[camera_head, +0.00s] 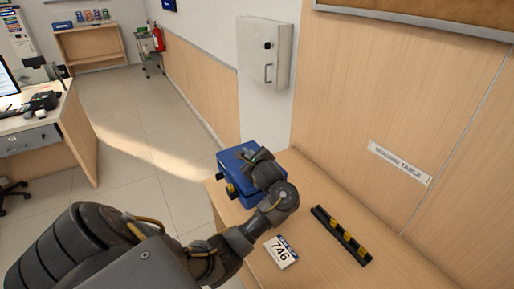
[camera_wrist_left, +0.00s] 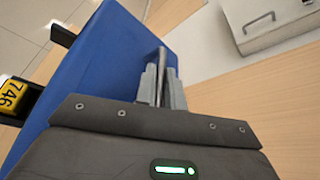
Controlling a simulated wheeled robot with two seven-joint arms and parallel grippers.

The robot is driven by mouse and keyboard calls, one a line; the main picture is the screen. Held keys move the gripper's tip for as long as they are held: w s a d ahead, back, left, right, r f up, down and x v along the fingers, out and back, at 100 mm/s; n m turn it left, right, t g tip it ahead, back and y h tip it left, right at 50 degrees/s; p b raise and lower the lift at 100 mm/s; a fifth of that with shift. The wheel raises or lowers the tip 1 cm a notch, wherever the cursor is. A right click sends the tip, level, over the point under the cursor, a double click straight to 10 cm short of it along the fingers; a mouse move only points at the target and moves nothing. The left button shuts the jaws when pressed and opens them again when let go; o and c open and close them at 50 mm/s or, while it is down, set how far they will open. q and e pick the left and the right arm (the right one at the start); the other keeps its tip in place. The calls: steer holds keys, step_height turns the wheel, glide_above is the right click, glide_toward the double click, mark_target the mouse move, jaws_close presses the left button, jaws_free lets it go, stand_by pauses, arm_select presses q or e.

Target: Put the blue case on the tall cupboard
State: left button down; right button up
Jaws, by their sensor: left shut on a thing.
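The blue case (camera_head: 236,158) is at the far left end of the wooden table (camera_head: 317,268), partly covered by my left gripper. My left gripper (camera_head: 262,160) is shut on the case, and in the left wrist view its fingers (camera_wrist_left: 162,85) close on a thin grey bar at the side of the blue case (camera_wrist_left: 105,60). No tall cupboard can be made out for sure. My right gripper is out of view.
A white card reading 746 (camera_head: 281,252) and a black rail with yellow blocks (camera_head: 341,236) lie on the table. A white wall box (camera_head: 265,52) hangs behind it. A low wooden shelf (camera_head: 91,47) and a desk (camera_head: 42,140) stand left. The floor between is clear.

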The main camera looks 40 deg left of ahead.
arm_select(q)
steer(key=shift+s+r+p, duration=0.7)
steer(key=shift+s+p, duration=0.05)
steer(key=shift+s, duration=0.25)
